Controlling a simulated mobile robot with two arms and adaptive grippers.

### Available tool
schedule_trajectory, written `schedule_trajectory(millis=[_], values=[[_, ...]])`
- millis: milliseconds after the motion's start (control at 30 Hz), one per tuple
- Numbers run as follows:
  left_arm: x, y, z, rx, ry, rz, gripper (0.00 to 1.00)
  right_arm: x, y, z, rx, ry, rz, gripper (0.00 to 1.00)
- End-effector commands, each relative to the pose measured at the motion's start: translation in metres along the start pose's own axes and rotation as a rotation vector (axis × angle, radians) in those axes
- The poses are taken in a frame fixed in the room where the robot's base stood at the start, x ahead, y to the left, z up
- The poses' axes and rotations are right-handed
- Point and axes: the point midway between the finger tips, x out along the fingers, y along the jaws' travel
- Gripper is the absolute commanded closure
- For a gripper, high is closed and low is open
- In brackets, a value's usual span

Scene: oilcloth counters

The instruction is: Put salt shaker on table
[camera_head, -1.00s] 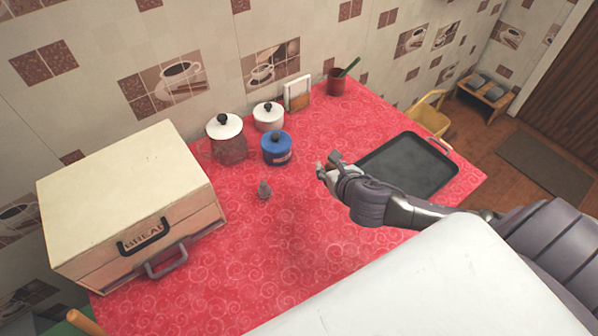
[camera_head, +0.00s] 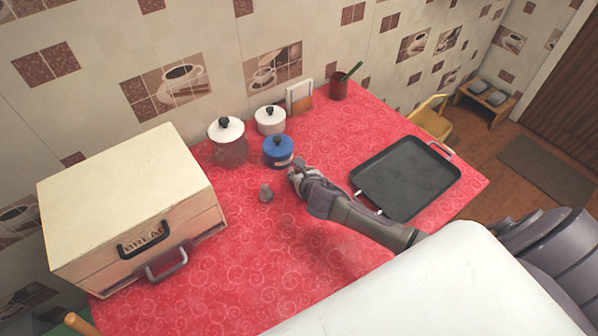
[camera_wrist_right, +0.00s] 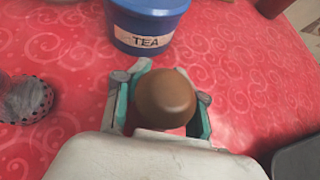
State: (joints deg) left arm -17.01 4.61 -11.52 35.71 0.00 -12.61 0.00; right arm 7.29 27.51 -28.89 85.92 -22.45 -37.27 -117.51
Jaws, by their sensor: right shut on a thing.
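My right gripper (camera_head: 296,172) is over the red counter, just in front of the blue tea pot (camera_head: 278,151). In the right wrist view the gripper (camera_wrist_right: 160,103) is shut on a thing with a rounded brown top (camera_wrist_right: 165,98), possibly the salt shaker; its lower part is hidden. I cannot tell whether it touches the counter. A small grey shaker-like item (camera_head: 266,192) stands on the red table (camera_head: 215,270), left of my gripper; it also shows at the left of the right wrist view (camera_wrist_right: 26,100). My left gripper is not in view.
A bread box (camera_head: 125,205) stands at the left. A glass jar (camera_head: 230,148), a white pot (camera_head: 270,119), a napkin holder (camera_head: 300,98) and a brown cup (camera_head: 339,88) line the back. A black tray (camera_head: 405,178) lies at the right. The front middle of the counter is clear.

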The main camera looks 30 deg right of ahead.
Motion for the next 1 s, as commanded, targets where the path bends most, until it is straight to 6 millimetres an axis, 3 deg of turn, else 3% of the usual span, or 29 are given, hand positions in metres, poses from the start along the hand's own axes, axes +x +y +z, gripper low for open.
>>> schedule_trajectory(millis=[367,400,567,1000], values=[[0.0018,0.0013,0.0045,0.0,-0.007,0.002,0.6,0.0024,-0.0003,-0.0041,-0.001,-0.001,0.0,0.99],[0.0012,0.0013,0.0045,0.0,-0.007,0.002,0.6,0.0021,-0.0004,-0.0035,0.0,-0.001,-0.001,0.59],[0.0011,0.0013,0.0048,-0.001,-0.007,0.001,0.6,0.0019,-0.0004,-0.0035,0.0,0.0,0.0,0.34],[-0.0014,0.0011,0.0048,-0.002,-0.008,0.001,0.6,-0.0075,-0.0006,-0.0019,-0.002,0.001,0.0,0.34]])
